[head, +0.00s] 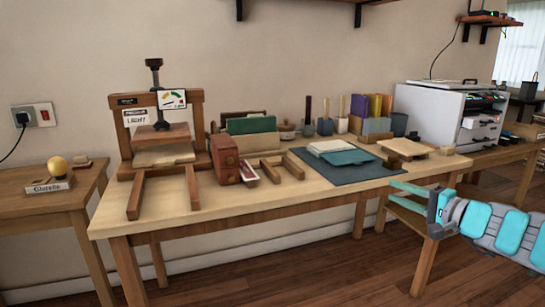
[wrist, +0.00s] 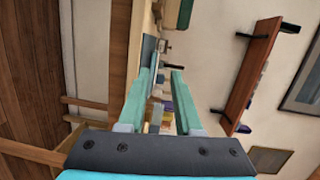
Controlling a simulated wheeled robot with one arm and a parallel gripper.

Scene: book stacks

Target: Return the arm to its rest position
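My arm comes in from the right edge of the head view. My gripper (head: 410,197) is in front of the table's right front edge, level with the tabletop. In the wrist view my gripper (wrist: 158,75) shows two teal fingers standing apart with a clear gap and nothing held between them. The wrist view is turned on its side, with the table edge and the wall beyond the fingers.
A white printer (head: 440,112) stands behind right.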

